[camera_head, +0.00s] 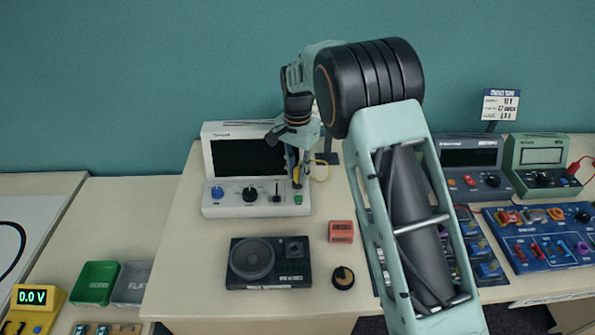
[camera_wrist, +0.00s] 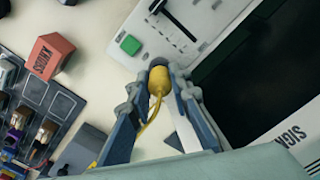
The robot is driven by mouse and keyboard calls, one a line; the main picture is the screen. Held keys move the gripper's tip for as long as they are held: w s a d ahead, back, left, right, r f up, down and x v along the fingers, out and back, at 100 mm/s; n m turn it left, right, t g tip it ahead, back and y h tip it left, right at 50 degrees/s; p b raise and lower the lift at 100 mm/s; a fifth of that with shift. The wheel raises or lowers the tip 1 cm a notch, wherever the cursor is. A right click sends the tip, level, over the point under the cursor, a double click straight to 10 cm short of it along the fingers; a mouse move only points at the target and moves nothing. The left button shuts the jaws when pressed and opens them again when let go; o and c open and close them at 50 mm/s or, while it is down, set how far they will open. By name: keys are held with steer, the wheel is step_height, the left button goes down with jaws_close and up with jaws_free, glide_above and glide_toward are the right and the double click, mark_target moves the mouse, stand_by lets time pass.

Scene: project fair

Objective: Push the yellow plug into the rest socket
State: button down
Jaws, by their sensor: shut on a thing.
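The yellow plug (camera_wrist: 157,82) is between the fingers of my gripper (camera_wrist: 158,88) in the wrist view, with its yellow cord trailing back between them. A dark grey round end shows at the plug's front, beside the white instrument's panel (camera_wrist: 192,45). In the head view my gripper (camera_head: 296,176) is at the right front of the white instrument (camera_head: 232,208), just above its green button (camera_head: 298,199). I cannot make out the rest socket; the plug or fingers may hide it. Whether the plug's tip touches or enters anything cannot be told.
A red block (camera_head: 341,231), a round black knob (camera_head: 343,278) and a dark box with a dial (camera_head: 290,281) stand in front of the instrument. A blue component board (camera_head: 540,262) and two more instruments are at right. Some bare table lies between the things.

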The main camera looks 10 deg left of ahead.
steer(key=shift+f, duration=0.5)
steer(key=c, duration=1.2)
jaws_free()
steer(key=shift+r+p, duration=2.25)
steer(key=shift+r, duration=1.8)
